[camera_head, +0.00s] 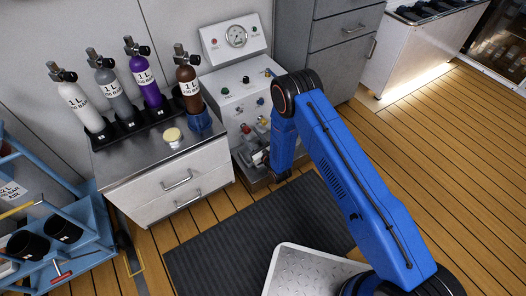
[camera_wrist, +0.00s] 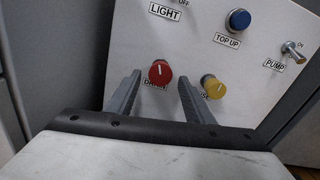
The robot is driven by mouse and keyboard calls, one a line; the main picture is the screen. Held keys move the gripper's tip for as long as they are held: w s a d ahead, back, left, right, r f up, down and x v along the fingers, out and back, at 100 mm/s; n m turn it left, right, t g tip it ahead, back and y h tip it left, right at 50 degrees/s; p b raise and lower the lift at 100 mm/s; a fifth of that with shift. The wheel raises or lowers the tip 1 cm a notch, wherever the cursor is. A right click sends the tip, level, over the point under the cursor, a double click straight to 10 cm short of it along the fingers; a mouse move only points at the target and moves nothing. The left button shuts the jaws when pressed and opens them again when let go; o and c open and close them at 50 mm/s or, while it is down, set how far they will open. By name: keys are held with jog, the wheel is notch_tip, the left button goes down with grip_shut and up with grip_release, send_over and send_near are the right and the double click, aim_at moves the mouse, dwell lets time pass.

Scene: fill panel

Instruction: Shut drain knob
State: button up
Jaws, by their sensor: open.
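The drain knob (camera_wrist: 160,73) is a red round knob on the white panel, with a pale pointer line that looks close to upright. Its label below is partly covered by my left finger. My gripper (camera_wrist: 160,82) is open, with one grey finger on each side of the red knob in the wrist view. No contact between fingers and knob is clear. In the head view the wrist is at the front of the fill panel (camera_head: 236,95), and the gripper is too small and covered there to make out well.
A yellow knob (camera_wrist: 213,87) sits close to the right finger, its label partly hidden. A blue top-up button (camera_wrist: 239,20) and a pump toggle (camera_wrist: 292,47) are further right. A cabinet (camera_head: 170,185) with several bottles stands left of the panel. A dark mat (camera_head: 250,240) covers the floor.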

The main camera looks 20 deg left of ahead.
jog(key=v, duration=1.3)
jog(key=shift+s, duration=0.1)
jog(key=n+t, duration=0.1)
jog(key=n, duration=3.4)
send_near(246, 130)
jog(key=shift+h, duration=0.4)
jog(key=x, duration=0.6)
jog(key=f+x, duration=0.1)
jog(key=x, duration=0.2)
jog(key=shift+w+d, duration=0.15)
jog(key=shift+w, duration=0.1)
